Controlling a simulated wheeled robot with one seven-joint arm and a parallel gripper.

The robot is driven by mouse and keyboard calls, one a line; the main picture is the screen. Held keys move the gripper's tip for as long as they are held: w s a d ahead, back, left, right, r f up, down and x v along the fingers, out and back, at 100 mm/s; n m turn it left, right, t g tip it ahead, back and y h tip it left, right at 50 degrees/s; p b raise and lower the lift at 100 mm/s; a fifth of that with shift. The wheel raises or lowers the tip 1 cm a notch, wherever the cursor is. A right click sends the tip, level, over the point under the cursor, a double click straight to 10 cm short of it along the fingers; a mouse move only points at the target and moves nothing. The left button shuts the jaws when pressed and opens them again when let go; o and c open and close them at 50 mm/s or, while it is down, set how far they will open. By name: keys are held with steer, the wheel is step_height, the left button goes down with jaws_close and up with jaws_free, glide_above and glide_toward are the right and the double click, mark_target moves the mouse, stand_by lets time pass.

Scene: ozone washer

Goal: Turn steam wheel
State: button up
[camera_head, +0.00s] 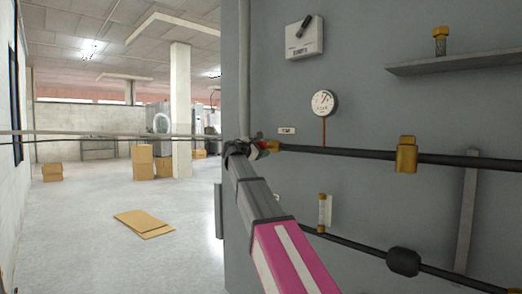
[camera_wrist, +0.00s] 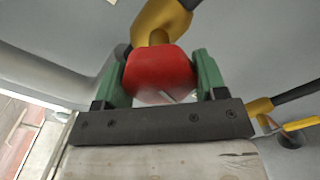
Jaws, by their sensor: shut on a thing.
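The steam wheel (camera_wrist: 160,72) is a red rounded knob on a yellow brass valve body (camera_wrist: 158,22) in the wrist view. My gripper (camera_wrist: 161,66) has its two green fingers on either side of the wheel, closed on it. In the head view my arm reaches forward to the left end of the black upper pipe. There my gripper (camera_head: 258,147) is small and dark, and only a bit of red shows beside it. The wheel is mostly hidden there.
A grey machine panel (camera_head: 400,110) carries a round gauge (camera_head: 324,103), a switch box (camera_head: 305,39), the upper pipe (camera_head: 350,152) and a lower pipe (camera_head: 350,245). A yellow-handled valve (camera_wrist: 298,125) shows at right in the wrist view. Open floor with cardboard boxes (camera_head: 143,162) lies left.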

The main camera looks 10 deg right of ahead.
stand_by(0.4)
steer(key=o, duration=0.9)
steer(key=shift+o, duration=0.2)
steer(key=shift+s+a, duration=0.1)
steer(key=v, duration=1)
steer(key=shift+s+a, duration=0.2)
steer(key=shift+a, duration=0.05)
